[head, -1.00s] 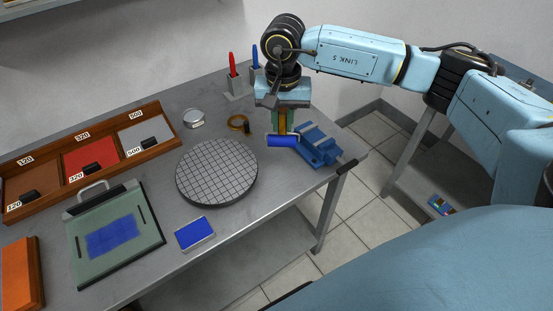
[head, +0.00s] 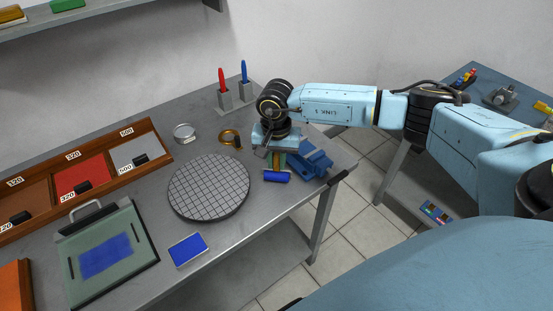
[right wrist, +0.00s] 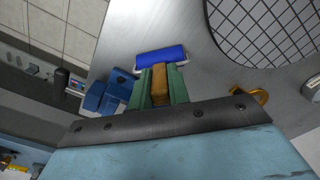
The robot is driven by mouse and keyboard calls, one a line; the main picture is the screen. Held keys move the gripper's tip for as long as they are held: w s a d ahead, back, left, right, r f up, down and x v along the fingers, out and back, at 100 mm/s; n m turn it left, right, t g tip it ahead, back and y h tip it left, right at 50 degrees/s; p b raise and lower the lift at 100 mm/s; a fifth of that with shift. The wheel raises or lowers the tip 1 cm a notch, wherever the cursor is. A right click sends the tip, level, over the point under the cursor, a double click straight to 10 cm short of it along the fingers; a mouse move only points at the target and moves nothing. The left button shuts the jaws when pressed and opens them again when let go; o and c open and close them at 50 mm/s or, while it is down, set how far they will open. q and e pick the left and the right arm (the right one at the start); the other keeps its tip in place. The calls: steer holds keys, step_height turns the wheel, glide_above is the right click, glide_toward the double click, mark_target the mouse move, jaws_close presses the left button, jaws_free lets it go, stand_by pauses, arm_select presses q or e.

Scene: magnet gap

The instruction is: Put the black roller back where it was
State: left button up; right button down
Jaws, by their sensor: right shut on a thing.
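My right gripper (head: 278,158) is shut on the handle of a roller with a blue sleeve (head: 277,176). In the right wrist view the green fingers of the gripper (right wrist: 160,85) clasp a wooden-brown handle (right wrist: 159,90), and the blue sleeve (right wrist: 160,57) lies beyond the fingertips. The roller is at the right end of the grey table, low and beside the blue vise; I cannot tell whether it touches the tabletop. I see no roller with a black sleeve. My left gripper is not in view.
The blue vise (head: 314,160) stands close right of the gripper. A round gridded plate (head: 209,187) lies to its left, with a brass ring (head: 230,138) behind. A blue pad (head: 188,250), a green board (head: 108,270) and a wooden tray (head: 150,125) are farther left.

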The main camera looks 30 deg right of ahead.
steer(key=shift+f, duration=0.2)
steer(key=c, duration=1.3)
jaws_free()
steer(key=shift+r, duration=0.2)
steer(key=shift+r, duration=0.35)
step_height(320, 180, up, 11)
steer(key=shift+r+b, duration=0.2)
steer(key=shift+b, duration=0.3)
steer(key=shift+a, duration=0.15)
